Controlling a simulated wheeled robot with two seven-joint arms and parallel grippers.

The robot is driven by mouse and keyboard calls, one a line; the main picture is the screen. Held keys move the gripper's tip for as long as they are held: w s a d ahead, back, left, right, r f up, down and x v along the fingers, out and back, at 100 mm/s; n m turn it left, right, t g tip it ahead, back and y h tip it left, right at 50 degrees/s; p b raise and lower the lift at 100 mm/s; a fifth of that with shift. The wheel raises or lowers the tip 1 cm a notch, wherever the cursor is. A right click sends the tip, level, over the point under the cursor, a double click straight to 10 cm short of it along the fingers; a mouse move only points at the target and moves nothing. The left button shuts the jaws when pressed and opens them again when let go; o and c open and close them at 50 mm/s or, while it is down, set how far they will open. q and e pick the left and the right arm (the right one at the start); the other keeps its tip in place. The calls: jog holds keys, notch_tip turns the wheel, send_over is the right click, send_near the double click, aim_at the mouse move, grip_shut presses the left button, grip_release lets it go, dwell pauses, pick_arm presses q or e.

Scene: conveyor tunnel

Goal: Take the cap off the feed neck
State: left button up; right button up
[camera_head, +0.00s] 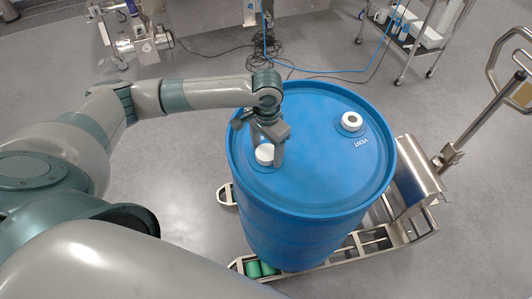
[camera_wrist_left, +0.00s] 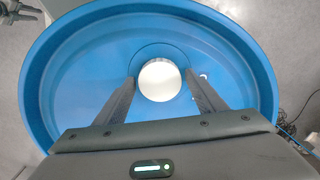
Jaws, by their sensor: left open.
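A large blue drum (camera_head: 305,185) stands upright with its flat lid facing up. A white round cap (camera_head: 264,154) sits on the left part of the lid. My left gripper (camera_head: 265,158) is over this cap, pointing down, with its fingers apart on either side of it. In the left wrist view the white cap (camera_wrist_left: 160,81) lies between the two fingertips of my left gripper (camera_wrist_left: 161,84), with a small gap at each side. My right gripper does not show.
The drum stands on a metal drum trolley (camera_head: 420,185) with an upright handle at the right. A steel cart (camera_head: 425,35) with bottles and containers stands at the back right. Cables (camera_head: 318,45) lie on the grey floor behind the drum.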

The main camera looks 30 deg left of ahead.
pick_arm(q)
jog(key=c, duration=1)
jog(key=shift+r+n+p, duration=0.15)
jog(key=shift+n+p, duration=0.15)
jog(key=shift+p, duration=0.25)
jog(key=shift+n+p, duration=1.9)
jog(key=shift+p, duration=1.05)
jog(key=shift+n+p, duration=0.3)
jog(key=shift+p, duration=0.1)
